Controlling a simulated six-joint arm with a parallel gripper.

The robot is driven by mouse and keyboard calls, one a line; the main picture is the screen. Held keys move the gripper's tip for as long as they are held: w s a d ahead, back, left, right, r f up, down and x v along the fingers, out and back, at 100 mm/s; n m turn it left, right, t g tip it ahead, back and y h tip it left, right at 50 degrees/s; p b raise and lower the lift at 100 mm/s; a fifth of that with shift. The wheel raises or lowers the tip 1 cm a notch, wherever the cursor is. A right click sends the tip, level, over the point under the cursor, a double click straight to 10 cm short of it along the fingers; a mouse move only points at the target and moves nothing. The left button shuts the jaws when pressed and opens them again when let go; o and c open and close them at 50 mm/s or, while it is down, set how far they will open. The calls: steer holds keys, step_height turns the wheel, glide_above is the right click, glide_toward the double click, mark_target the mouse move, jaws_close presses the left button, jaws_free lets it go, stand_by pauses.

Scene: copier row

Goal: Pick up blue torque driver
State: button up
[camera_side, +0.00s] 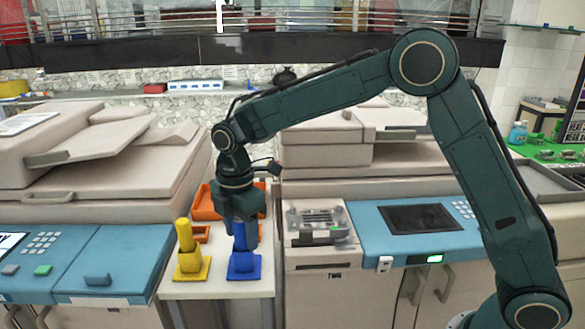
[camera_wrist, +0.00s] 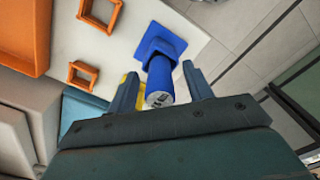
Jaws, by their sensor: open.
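The blue torque driver (camera_side: 239,234) stands upright in a blue square-based holder (camera_side: 244,268) on the small white table between the copiers. In the wrist view the driver (camera_wrist: 160,82) points its round end toward the camera, with the blue holder (camera_wrist: 158,42) beyond it. My gripper (camera_side: 240,218) is over the driver from above. In the wrist view my gripper (camera_wrist: 162,88) is open, with one finger on each side of the driver's end. Gaps show between the fingers and the driver.
A yellow driver (camera_side: 185,235) stands in a yellow holder (camera_side: 191,268) close on the left. An orange tray (camera_side: 208,207) and small orange frames (camera_wrist: 82,74) lie behind. Copiers flank the table, with a grey box-like unit (camera_side: 318,235) close on the right.

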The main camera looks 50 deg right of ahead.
steer(key=shift+c, duration=0.2)
steer(key=c, duration=1)
steer(key=shift+c, duration=0.2)
steer(key=shift+r, duration=0.15)
step_height(320, 180, up, 20)
steer(key=shift+f, duration=0.1)
stand_by(0.3)
steer(key=o, duration=0.3)
jaws_close()
